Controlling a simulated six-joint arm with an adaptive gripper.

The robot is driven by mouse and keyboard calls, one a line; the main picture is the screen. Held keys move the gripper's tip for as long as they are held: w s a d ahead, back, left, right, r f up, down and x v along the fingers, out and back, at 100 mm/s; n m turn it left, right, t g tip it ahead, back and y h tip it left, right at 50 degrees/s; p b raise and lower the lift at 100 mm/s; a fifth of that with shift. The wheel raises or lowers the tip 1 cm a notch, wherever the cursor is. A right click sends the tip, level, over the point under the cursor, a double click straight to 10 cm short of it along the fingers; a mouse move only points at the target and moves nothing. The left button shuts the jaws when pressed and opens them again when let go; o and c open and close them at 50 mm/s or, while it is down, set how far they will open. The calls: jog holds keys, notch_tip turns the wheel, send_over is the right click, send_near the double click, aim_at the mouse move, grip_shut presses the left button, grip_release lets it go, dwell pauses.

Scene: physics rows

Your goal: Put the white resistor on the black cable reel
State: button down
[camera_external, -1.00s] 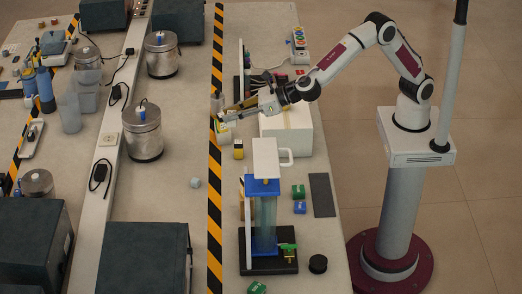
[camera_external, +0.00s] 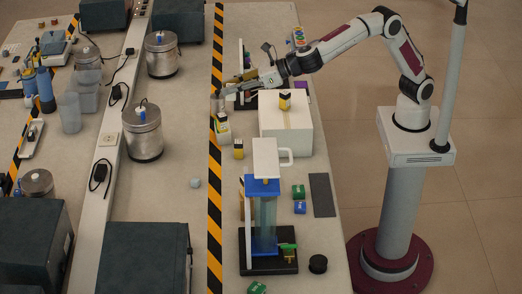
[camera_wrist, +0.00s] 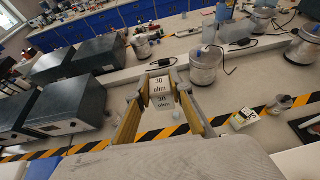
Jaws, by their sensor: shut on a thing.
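The white resistor (camera_wrist: 161,84), a pale block marked "30 ohm", sits between the two fingertips in the wrist view. My gripper (camera_wrist: 162,98) is shut on it; in the external view my gripper (camera_external: 222,93) holds it in the air near the striped tape, beyond the white box. The resistor is small and hard to make out there. The black cable reel (camera_external: 318,264) is a short dark cylinder at the near right of the bench, apart from my gripper. I cannot pick out the reel in the wrist view.
A white box (camera_external: 287,138) with a yellow-and-black block (camera_external: 285,101) on top stands right of my gripper. A tall blue-framed apparatus (camera_external: 264,215) on a black base stands left of the reel. Green and blue blocks (camera_external: 299,199) and a dark flat plate (camera_external: 322,195) lie nearby.

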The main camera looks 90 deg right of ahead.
jog(key=r, duration=0.7)
jog(key=shift+a+r, duration=0.25)
jog(key=shift+r, duration=0.1)
jog(key=s+a+n+g+y, duration=0.1)
jog(key=s+a+n+y, duration=0.3)
jog(key=a, duration=0.6)
jog(key=s+a+n+y, duration=0.1)
jog(key=s+a+y, duration=0.1)
jog(key=s+a, duration=0.65)
jog(key=n+g+y, duration=0.3)
jog(key=n+y, duration=0.2)
send_over(319, 261)
notch_tip(319, 261, down, 32)
jog(key=shift+f, duration=0.25)
jog(key=shift+d+f+h, duration=0.1)
jog(key=shift+h, duration=0.2)
jog(key=shift+f, duration=3)
jog(key=shift+f, duration=0.1)
jog(key=shift+f, duration=1.8)
jog(key=shift+f, duration=0.15)
